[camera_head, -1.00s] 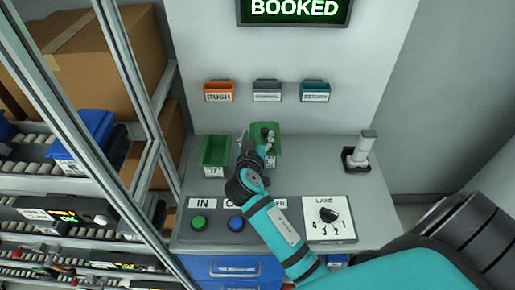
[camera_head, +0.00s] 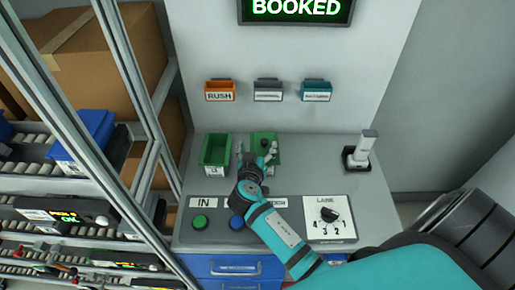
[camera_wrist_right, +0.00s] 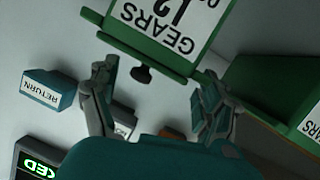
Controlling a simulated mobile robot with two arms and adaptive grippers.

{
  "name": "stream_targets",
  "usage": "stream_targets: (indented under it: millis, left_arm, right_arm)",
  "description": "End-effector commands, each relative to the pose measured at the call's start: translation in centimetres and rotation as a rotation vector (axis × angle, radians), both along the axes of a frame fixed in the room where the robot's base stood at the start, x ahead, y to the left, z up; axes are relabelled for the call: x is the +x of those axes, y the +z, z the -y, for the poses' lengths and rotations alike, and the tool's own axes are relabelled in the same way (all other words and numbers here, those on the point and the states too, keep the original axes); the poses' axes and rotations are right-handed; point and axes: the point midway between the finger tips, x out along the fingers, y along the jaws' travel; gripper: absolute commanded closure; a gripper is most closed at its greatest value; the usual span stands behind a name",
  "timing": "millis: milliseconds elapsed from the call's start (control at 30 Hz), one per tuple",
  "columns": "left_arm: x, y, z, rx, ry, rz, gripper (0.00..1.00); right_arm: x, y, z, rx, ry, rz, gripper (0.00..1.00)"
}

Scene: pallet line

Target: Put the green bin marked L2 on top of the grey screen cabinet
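A green bin (camera_head: 265,136) with a black knob stands on the grey worktop (camera_head: 315,155) of the screen cabinet. In the right wrist view the green bin (camera_wrist_right: 160,48) carries a white label reading GEARS with what looks like L2, upside down. My right gripper (camera_head: 256,158) is in front of this bin. Its fingers are spread apart in the right wrist view (camera_wrist_right: 158,92), with the black knob beyond and between them, and nothing is gripped. My left gripper is not in view.
A second green bin (camera_head: 215,149) stands close on the left. A scanner in a black holder (camera_head: 357,158) stands at right. Buttons and a lane dial (camera_head: 329,215) are at the front. Small wall trays (camera_head: 268,92) hang behind; a shelf rack with blue bins (camera_head: 80,145) is at left.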

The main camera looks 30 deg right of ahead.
Motion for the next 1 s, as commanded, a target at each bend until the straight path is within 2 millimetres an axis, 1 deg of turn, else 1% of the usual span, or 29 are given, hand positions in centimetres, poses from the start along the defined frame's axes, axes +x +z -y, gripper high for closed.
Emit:
stream_targets:
  millis: [267,367,467,700,800,1000]
  left_arm:
    - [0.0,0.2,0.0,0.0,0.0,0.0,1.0]
    - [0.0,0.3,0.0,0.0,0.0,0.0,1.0]
    - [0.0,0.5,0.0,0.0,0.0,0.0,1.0]
    - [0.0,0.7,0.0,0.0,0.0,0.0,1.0]
    - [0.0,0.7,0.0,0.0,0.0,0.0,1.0]
    - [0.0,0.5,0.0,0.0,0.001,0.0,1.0]
  right_arm:
    - [0.0,0.2,0.0,0.0,0.0,0.0,0.19]
    - [-0.6,0.3,-0.6,0.001,0.002,-0.001,0.19]
    - [-1.8,0.8,-1.6,0.003,0.002,-0.001,0.19]
    - [-5.7,2.1,-4.8,0.004,0.001,-0.001,0.19]
    - [-7.0,2.7,-5.8,0.004,-0.002,-0.001,0.19]
    - [-8.6,3.3,-7.2,0.001,-0.001,0.0,0.19]
